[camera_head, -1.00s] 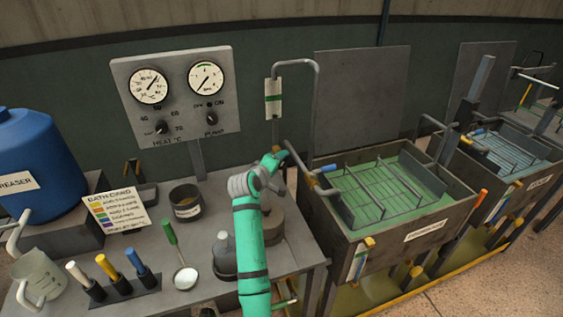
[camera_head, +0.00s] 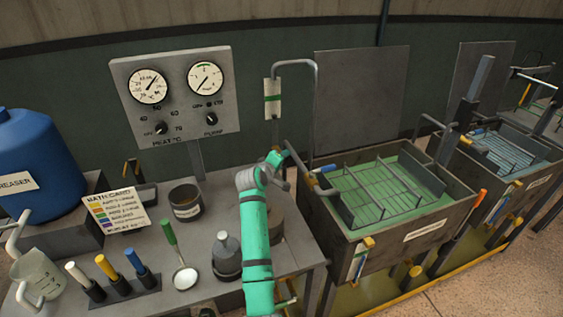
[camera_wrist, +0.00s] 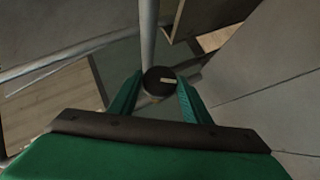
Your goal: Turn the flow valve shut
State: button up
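In the wrist view, a dark round knob (camera_wrist: 153,86) with a pale pointer mark sits at the end of a grey pipe (camera_wrist: 148,30); it looks like the flow valve. My gripper (camera_wrist: 158,92) has its two green fingers apart, one on each side of the knob, with a small gap visible on each side. In the head view, my gripper (camera_head: 278,158) is at the back right of the bench, by the foot of the bent grey pipe (camera_head: 315,100). There the knob is hidden by my gripper.
A green-filled tank (camera_head: 405,232) with a rack stands just right of my gripper. A gauge panel (camera_head: 172,130) stands at the back left. A grey bottle (camera_head: 227,262), a dark cup (camera_head: 186,207) and a ladle (camera_head: 185,278) are on the bench left of my arm.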

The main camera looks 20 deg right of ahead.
jog(key=shift+d+r+m+g+y, duration=0.1)
jog(key=shift+m+g+y, duration=0.2)
jog(key=shift+m+y, duration=0.45)
jog(key=shift+d+r+m+g+y, duration=0.1)
jog(key=shift+m+g+y, duration=0.3)
jog(key=shift+y, duration=0.55)
jog(key=o, duration=1)
jog(key=v, duration=1)
jog(key=shift+s+a+r, duration=0.1)
jog(key=shift+s+a, duration=0.05)
jog(key=shift+s, duration=0.2)
